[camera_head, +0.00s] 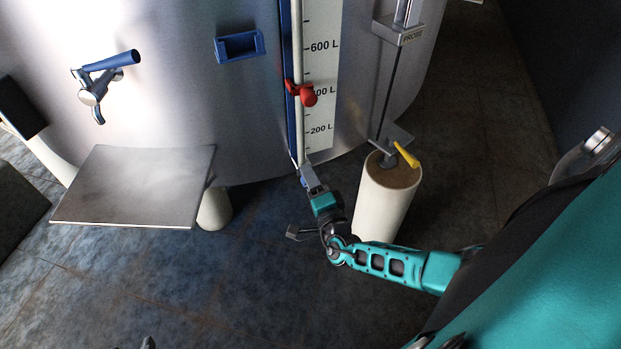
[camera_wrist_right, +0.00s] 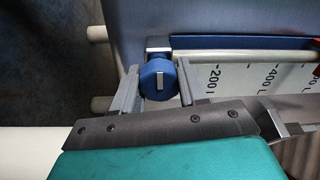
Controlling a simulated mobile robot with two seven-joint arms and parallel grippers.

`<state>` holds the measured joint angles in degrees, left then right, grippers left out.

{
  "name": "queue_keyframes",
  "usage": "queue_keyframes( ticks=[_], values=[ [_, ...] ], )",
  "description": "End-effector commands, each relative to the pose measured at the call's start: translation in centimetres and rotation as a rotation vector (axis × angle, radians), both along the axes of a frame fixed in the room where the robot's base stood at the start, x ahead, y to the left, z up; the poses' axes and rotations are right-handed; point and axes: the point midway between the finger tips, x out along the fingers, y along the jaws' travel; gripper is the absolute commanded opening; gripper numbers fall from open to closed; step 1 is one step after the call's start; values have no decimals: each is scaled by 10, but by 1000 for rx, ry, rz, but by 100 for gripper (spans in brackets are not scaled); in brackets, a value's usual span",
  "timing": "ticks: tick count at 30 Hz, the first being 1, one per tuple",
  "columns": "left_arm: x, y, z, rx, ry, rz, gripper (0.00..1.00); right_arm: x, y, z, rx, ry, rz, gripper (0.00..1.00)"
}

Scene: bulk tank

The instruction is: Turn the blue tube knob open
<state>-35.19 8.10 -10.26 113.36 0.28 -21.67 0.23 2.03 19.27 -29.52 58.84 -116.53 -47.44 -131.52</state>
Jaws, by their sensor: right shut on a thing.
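The blue tube knob (camera_wrist_right: 152,87) is a round blue knob with a pale bar marker on its face, at the low end of the clear level tube (camera_wrist_right: 225,57). The marker stands upright in the right wrist view, across the tube's line. My right gripper (camera_wrist_right: 157,88) is shut on the knob, one grey finger on each side. In the head view my right gripper (camera_head: 306,178) reaches the foot of the tube (camera_head: 298,70) and mostly hides the knob. My left gripper does not show clearly enough to identify.
A red slider (camera_head: 304,92) sits on the tube beside the litre scale (camera_head: 320,60). A blue-handled tap (camera_head: 95,88) and a metal shelf (camera_head: 135,185) are to the left. A pale post (camera_head: 378,205) with a yellow lever (camera_head: 407,155) stands close right of my gripper.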

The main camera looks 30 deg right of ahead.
Motion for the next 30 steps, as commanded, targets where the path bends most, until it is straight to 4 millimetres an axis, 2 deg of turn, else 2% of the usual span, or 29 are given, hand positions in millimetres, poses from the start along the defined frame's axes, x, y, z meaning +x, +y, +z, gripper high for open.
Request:
queue_keyframes(
  ticks=[9, 10, 18, 26, 30],
  values=[
    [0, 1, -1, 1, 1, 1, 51, 0, 0, -1, -4, 2, 0, 12],
    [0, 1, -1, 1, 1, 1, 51, -1, 0, -1, -4, 2, 0, 43],
    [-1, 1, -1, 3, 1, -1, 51, 0, -1, 0, -3, 2, 0, 67],
    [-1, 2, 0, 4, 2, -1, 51, -3, 0, 0, -2, 1, 0, 67],
    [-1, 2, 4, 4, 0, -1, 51, -18, 3, -1, -1, 3, 0, 67]
  ],
)
